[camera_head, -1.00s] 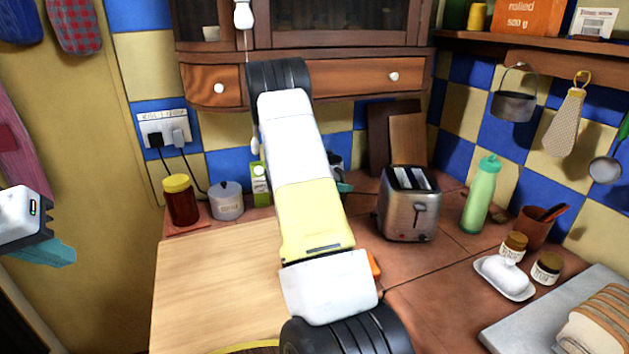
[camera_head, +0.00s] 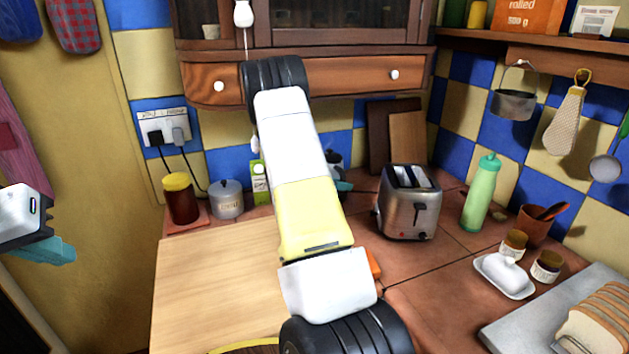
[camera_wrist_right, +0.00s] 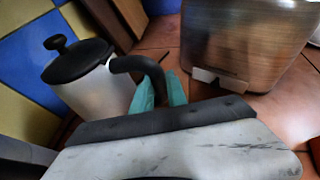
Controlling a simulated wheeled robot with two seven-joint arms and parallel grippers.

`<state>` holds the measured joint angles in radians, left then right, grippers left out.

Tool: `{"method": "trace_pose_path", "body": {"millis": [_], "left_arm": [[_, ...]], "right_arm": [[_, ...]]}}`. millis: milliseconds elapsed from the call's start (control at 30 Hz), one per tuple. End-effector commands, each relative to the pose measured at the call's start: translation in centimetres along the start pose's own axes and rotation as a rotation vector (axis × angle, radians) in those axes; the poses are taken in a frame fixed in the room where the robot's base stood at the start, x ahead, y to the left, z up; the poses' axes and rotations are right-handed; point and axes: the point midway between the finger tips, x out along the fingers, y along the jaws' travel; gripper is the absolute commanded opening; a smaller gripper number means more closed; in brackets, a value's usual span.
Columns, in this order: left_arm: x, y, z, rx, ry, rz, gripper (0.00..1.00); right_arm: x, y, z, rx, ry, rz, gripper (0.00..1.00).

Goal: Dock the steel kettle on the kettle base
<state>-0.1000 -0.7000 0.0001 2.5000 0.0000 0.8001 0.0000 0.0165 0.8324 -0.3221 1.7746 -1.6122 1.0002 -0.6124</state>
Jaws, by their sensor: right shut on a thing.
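The steel kettle (camera_wrist_right: 92,92) has a pale metal body, a black lid with a knob, and a black handle. In the right wrist view, the teal fingers of my right gripper (camera_wrist_right: 160,92) are shut on its handle. In the head view only a small part of the kettle (camera_head: 335,160) shows behind my right arm, with the teal fingertips (camera_head: 344,187) beside it. I cannot tell whether its bottom touches the counter. I cannot make out the kettle base in either view. My left gripper (camera_head: 42,249) is at the far left, away from the counter; its opening cannot be judged.
A steel toaster (camera_head: 408,205) stands just right of the kettle. A green carton (camera_head: 259,183), a lidded grey pot (camera_head: 228,200) and a brown jar (camera_head: 180,199) stand to the left. The wooden board (camera_head: 210,280) is clear where visible.

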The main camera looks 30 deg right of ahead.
Motion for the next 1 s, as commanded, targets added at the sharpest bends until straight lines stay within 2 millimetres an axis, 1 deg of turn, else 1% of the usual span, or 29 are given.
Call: {"method": "trace_pose_path", "body": {"millis": [267,933,967,1000], "left_arm": [[0.0,0.0,0.0,0.000,0.000,0.000,0.00],[0.0,0.0,0.0,0.000,0.000,0.000,0.00],[0.0,0.0,0.0,0.000,0.000,0.000,0.00],[0.0,0.0,0.0,0.000,0.000,0.000,0.00]], "right_arm": [[0.0,0.0,0.1,0.004,-0.003,0.000,0.00],[0.5,0.1,-0.9,0.004,-0.004,-0.001,0.00],[0.5,0.1,-0.9,0.004,-0.004,0.000,0.24],[0.5,0.1,-0.9,0.004,-0.004,0.000,0.27]]}}
